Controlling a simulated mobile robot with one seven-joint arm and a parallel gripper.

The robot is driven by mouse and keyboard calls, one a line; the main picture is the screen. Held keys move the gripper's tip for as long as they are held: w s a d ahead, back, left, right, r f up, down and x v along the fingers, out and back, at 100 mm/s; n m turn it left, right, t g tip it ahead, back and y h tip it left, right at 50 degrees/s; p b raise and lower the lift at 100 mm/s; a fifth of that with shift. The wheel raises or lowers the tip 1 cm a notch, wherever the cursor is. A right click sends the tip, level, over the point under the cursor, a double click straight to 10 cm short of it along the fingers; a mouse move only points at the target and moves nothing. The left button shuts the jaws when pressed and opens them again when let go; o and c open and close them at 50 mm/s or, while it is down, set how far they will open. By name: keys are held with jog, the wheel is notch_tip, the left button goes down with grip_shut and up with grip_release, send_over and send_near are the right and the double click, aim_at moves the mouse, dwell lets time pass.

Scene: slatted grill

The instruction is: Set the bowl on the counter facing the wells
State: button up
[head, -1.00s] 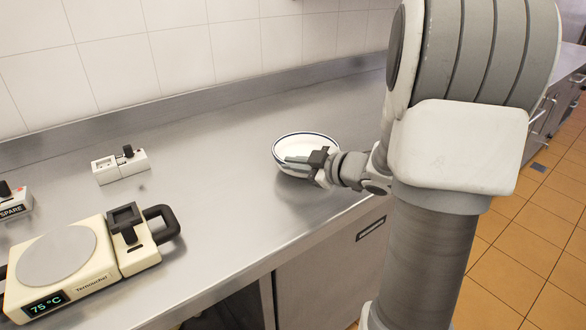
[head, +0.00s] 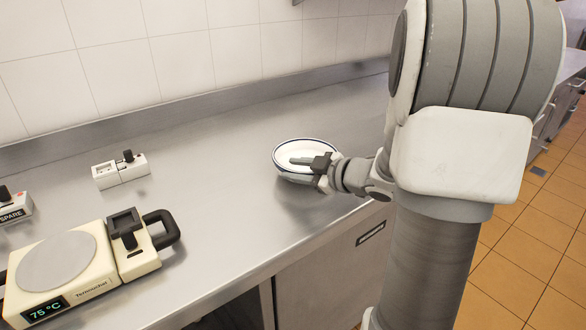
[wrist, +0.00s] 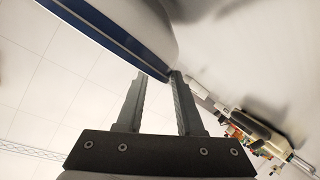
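The white bowl (head: 290,150) with a dark blue rim line is over the steel counter, near its front edge, in the head view. It looks tilted; whether its base touches the counter is unclear. My gripper (head: 303,168) reaches it from the right, with one finger inside the bowl and the other outside, below the rim. In the wrist view, the bowl's blue-striped wall (wrist: 110,35) fills the upper left and meets the tips of my gripper (wrist: 158,78). The fingers are partly closed across the rim. The wells cannot be made out.
The counter (head: 220,150) is clear around the bowl. On its left stand a cream hotplate (head: 60,265) reading 75 °C with a black handle, a small white block with a black knob (head: 120,170), and a block marked SPARE (head: 14,208). A tiled wall stands behind.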

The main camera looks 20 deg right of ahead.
jog(key=p+v, duration=0.2)
jog(key=v, duration=0.9)
jog(key=shift+s, duration=0.15)
